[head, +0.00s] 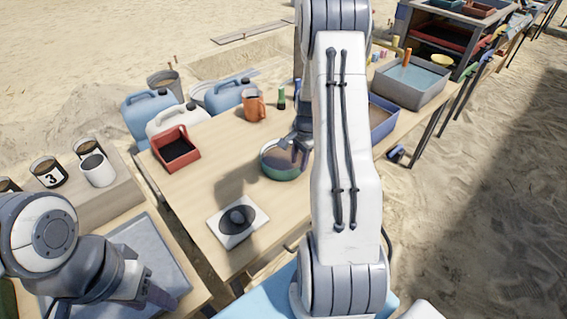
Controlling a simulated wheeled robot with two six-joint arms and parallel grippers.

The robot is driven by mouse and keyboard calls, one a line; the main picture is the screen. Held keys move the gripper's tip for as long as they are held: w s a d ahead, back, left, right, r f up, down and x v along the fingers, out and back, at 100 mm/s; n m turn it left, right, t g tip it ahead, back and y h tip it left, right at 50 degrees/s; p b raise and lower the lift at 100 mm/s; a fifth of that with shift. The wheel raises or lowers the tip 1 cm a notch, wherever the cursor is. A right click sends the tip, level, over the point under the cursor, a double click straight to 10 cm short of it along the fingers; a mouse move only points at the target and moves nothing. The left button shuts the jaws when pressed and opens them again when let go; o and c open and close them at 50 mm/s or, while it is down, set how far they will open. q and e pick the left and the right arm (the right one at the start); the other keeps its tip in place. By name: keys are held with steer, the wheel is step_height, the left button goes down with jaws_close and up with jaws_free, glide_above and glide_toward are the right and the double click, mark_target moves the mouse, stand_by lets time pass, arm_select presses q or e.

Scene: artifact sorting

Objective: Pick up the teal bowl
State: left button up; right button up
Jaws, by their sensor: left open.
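The teal bowl (280,174) stands upright on the wooden table, with a brownish inside and a green-teal outer wall. My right gripper (297,152) is at the bowl's far right rim, pointing down. My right arm hides part of it, and I cannot tell if its fingers touch the bowl or how far apart they are. My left gripper (155,296) is low at the left over a grey tray, open and empty, well away from the bowl.
A white tile with a dark round piece (238,219) lies in front of the bowl. A blue tray (382,120) is at the right. Table between red tray and bowl is clear.

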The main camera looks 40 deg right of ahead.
mark_target(296, 175)
steer(key=f, duration=0.3)
steer(key=w+f, duration=0.1)
steer(key=f, duration=0.1)
steer(key=shift+f, duration=0.35)
jaws_close()
steer(key=shift+r, duration=0.1)
stand_by(1.1)
